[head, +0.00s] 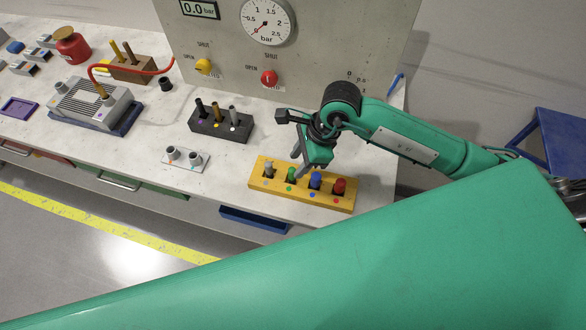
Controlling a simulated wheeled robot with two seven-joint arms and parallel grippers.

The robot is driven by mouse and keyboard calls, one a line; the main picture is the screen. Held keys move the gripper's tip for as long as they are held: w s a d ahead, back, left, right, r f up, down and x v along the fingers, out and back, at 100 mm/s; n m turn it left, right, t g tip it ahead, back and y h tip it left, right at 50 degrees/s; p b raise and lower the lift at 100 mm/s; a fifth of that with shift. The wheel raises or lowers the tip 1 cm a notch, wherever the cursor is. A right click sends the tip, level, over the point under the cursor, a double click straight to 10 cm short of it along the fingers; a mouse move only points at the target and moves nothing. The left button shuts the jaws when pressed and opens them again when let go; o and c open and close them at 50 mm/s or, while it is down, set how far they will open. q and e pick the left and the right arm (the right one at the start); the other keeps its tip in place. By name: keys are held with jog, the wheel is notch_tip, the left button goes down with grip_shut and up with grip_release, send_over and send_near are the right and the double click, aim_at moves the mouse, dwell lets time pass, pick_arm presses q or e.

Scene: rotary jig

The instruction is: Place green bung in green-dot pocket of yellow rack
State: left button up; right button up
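The yellow rack (257,179) lies near the front edge of the bench, with a row of pockets and coloured dots along its front. The green bung (291,174) stands upright in the rack behind the green dot, between a grey bung (269,170) and a blue bung (315,180). A red bung (340,186) stands at the right end. My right gripper (300,164) is just above and behind the green bung, fingers pointing down. The gap between its fingertips is too small to judge, and I cannot tell whether they touch the bung. My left gripper is not in view.
A black rack (208,129) with several pegs stands behind and left, and a white plate (177,164) with two grey pegs lies left. The gauge panel (225,50) rises behind. A grey device (85,105) and red weight (72,45) are at far left. My green arm link crosses the foreground.

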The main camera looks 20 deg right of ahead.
jog(key=b+v, duration=0.1)
jog(key=v, duration=0.6)
dwell(0.4)
